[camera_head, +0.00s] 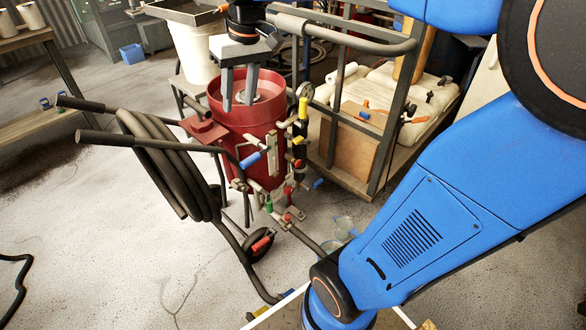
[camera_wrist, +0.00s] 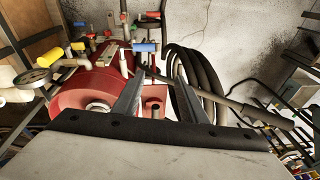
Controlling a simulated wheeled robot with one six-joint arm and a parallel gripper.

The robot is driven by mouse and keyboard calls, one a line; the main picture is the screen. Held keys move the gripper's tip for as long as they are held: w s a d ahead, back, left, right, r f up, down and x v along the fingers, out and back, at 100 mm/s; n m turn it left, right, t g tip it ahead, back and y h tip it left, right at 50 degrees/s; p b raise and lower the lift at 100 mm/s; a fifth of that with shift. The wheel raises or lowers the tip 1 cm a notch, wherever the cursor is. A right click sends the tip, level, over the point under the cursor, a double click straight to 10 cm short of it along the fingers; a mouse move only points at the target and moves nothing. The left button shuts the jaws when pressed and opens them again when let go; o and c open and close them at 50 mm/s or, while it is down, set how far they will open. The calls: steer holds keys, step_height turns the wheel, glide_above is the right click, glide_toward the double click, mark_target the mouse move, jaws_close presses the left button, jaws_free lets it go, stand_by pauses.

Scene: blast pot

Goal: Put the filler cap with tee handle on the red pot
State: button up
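The red pot (camera_head: 250,158) stands at the centre of the head view, with a pale ring on its top. The wrist view also shows the pot (camera_wrist: 72,97) and its pale ring (camera_wrist: 97,107), left of my fingers. My gripper (camera_head: 238,105) points down over the pot's top in the head view. Its two fingers are apart with nothing seen held; they show in the wrist view too (camera_wrist: 157,82). A red plate (camera_head: 204,131) with a small upright piece sits at the pot's left side. I cannot make out the filler cap or its tee handle for sure.
Valves, a gauge (camera_head: 305,90) and coloured handles crowd the pot's right front. A coiled dark hose (camera_head: 165,165) and two long cart handles reach left. A framed cart (camera_head: 352,165) with pale sacks stands right. Open concrete floor lies left and in front.

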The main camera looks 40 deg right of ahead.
steer(key=s+d+f+t, duration=0.1)
steer(key=s+f, duration=0.4)
steer(key=s, duration=0.4)
steer(key=s+d+f+m+t+h, duration=0.1)
steer(key=s+f, duration=0.4)
steer(key=s, duration=0.5)
steer(key=shift+d+f+t, duration=0.15)
steer(key=shift+t, duration=0.35)
